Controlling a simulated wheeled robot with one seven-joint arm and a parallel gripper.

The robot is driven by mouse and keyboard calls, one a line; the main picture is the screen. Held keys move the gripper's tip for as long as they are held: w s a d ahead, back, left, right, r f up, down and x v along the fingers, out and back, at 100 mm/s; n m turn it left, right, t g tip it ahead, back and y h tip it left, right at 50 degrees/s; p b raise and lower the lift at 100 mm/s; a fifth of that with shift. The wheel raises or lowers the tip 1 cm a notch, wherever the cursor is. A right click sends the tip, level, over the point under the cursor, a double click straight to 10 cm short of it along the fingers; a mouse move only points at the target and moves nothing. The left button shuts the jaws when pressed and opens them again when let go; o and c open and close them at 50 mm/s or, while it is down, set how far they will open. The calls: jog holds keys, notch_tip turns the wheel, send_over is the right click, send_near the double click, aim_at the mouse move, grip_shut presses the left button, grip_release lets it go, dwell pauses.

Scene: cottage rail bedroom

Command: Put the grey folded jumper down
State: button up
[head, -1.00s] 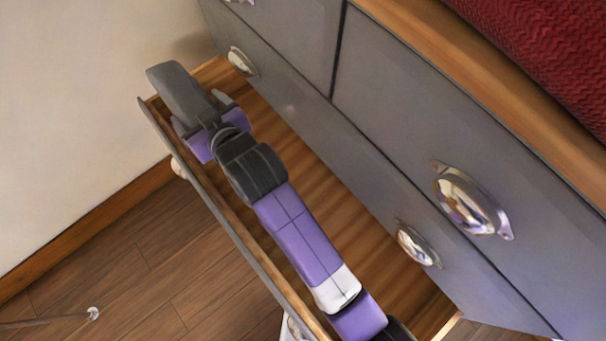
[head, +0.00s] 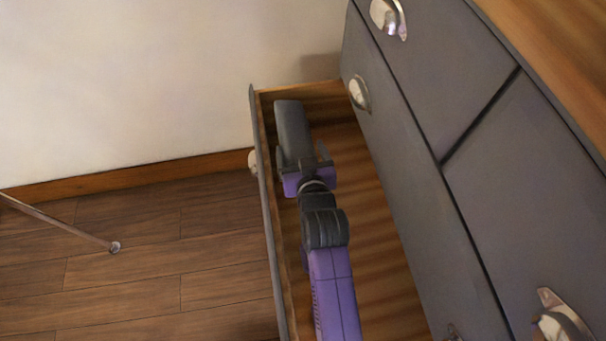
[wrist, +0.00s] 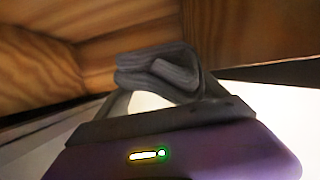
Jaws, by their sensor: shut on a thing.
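The grey folded jumper (head: 293,128) is at the far end of the open drawer (head: 382,235) in the head view, within its outline and close to the front panel. My gripper (head: 305,163) is shut on the jumper's near end. In the wrist view the jumper (wrist: 158,74) shows its folded layers end-on, between my fingers (wrist: 155,103), with wooden surfaces beyond it. I cannot tell whether the jumper touches the drawer floor. The drawer floor around my arm looks bare.
The grey chest of drawers (head: 410,150) with metal handles stands to the right, under a wooden top (head: 565,50). The drawer's front panel (head: 266,215) is a raised edge left of my arm. A wall and wooden floor (head: 150,260) lie to the left. A thin rod (head: 60,222) ends above the floor.

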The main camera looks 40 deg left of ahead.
notch_tip(320, 180, down, 11)
jog(key=shift+b, duration=0.95)
jog(key=shift+f, duration=0.1)
jog(key=shift+f+b, duration=0.35)
jog(key=shift+b, duration=0.1)
jog(key=shift+f, duration=0.2)
jog(key=o, duration=1.4)
jog(key=shift+o, duration=0.2)
jog(key=shift+r, duration=0.1)
